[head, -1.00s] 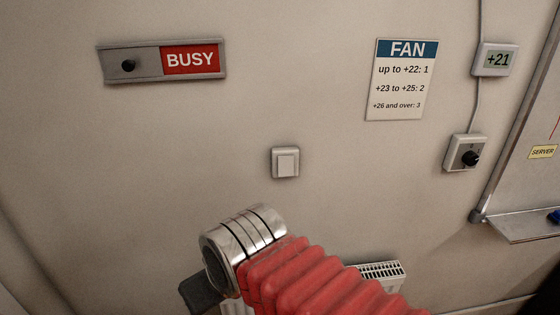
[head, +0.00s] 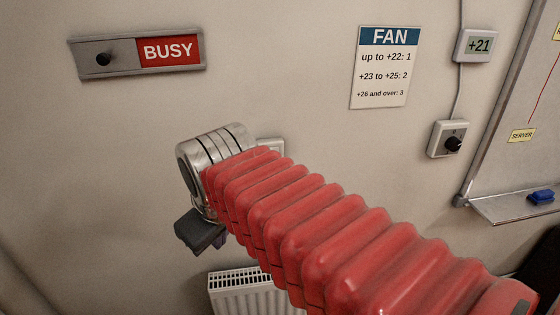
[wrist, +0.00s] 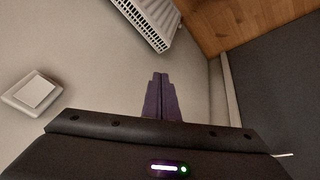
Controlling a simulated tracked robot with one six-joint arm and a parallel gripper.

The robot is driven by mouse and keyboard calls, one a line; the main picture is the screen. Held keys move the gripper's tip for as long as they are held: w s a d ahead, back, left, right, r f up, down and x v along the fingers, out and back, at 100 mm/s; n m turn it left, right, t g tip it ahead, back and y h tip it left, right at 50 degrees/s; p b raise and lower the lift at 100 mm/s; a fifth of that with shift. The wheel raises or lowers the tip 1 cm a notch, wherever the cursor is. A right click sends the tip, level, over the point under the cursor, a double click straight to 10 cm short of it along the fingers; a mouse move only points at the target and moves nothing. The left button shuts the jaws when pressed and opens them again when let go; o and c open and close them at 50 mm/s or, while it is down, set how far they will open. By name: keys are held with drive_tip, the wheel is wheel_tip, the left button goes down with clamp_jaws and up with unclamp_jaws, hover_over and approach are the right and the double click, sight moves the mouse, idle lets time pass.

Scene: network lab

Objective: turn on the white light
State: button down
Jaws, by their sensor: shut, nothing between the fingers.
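A white square wall switch (head: 272,146) is mounted on the wall; in the head view my red arm hides most of it and only its upper right part shows. In the wrist view the whole switch (wrist: 34,92) shows at the left, with a flat white rocker. My gripper (wrist: 162,80) is shut and empty in the wrist view, its fingers pointing up the picture, to the right of the switch and apart from it. In the head view only a dark part of the hand shows below the metal wrist; the fingertips are hidden. No lamp is in view.
A BUSY slider sign (head: 138,51), a FAN notice (head: 383,66), a +21 display (head: 475,45) and a rotary knob box (head: 448,140) are on the wall. A radiator (head: 250,293) is low down. A whiteboard (head: 510,130) with a tray stands at the right.

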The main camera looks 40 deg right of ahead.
drive_tip(key=w+d+r+n, duration=0.15)
drive_tip(key=d+r, duration=0.25)
drive_tip(key=d, duration=0.4)
drive_tip(key=w+d+r+n, duration=0.1)
drive_tip(key=d+r+n, duration=0.25)
drive_tip(key=d, duration=0.55)
drive_tip(key=s+d+r+n+t+y, duration=0.2)
drive_tip(key=s+d+r+n, duration=0.1)
drive_tip(key=s+r, duration=0.2)
drive_tip(key=w+d+f, duration=0.1)
drive_tip(key=w+f, duration=0.7)
drive_tip(key=w, duration=0.1)
drive_tip(key=shift+d+f, duration=0.35)
